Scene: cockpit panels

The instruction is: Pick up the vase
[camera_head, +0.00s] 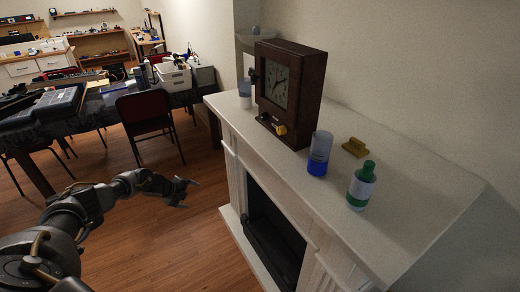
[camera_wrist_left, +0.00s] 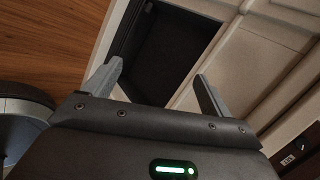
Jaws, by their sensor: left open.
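I see no thing that is plainly a vase. On the white mantel (camera_head: 415,212) stand a grey and blue container (camera_head: 319,155), a green and white bottle (camera_head: 361,187) and a pale container with a blue base (camera_head: 245,93) beside the clock; I cannot tell whether one of these is the vase. My left gripper (camera_head: 187,193) is open and empty over the floor, left of the fireplace and lower than the mantel top. In the left wrist view its fingers (camera_wrist_left: 158,73) are spread, with the dark fireplace opening (camera_wrist_left: 160,50) beyond them. My right gripper is not in view.
A brown wooden clock (camera_head: 287,90) and a small yellow object (camera_head: 355,147) are also on the mantel. A dark red chair (camera_head: 146,115) and a cluttered table (camera_head: 88,108) stand at the back left. The wooden floor (camera_head: 150,235) near the fireplace is clear.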

